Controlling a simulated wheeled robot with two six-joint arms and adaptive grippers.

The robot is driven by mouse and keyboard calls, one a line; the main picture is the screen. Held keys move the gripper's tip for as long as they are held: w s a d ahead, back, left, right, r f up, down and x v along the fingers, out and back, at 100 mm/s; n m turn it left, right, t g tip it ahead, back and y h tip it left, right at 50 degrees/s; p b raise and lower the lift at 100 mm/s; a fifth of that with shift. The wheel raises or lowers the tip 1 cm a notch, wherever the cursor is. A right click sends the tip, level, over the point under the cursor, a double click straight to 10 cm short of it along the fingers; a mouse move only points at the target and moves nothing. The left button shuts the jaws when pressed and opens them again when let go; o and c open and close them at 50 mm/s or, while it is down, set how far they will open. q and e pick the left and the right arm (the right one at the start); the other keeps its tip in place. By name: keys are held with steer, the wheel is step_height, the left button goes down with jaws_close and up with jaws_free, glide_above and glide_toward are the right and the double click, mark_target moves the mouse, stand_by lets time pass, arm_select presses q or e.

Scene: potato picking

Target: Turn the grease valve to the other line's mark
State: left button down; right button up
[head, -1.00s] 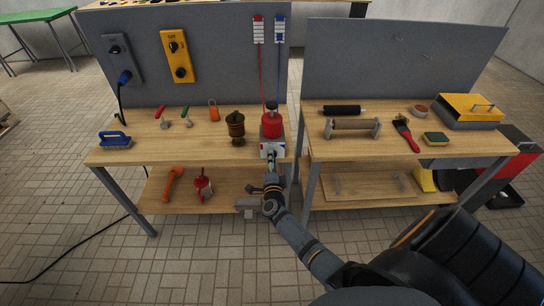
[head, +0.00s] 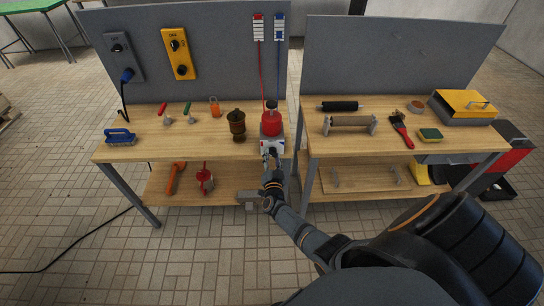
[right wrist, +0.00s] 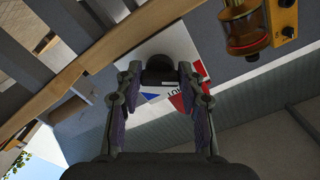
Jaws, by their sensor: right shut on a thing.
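The grease unit has a red reservoir (head: 271,124) on a pale box (head: 264,147) at the right front corner of the left bench. My right gripper (head: 272,158) is at the front of this box. In the right wrist view its two fingers (right wrist: 162,90) are shut on the dark valve knob (right wrist: 160,72), one on each side. Behind the knob, the white plate carries a blue mark (right wrist: 150,97) and a red mark (right wrist: 178,101). The knob's pointer direction is hard to make out. My left gripper is not in view.
A red line and a blue line hang from tags on the panel (head: 200,60) behind the unit. A brown-gold pot (head: 237,126) stands left of the unit. The right bench (head: 350,145) stands close on the right, with a narrow gap between the benches.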

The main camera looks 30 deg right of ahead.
steer(key=shift+n, duration=0.4)
steer(key=o, duration=1.2)
steer(key=v, duration=1.2)
steer(key=shift+s, duration=0.1)
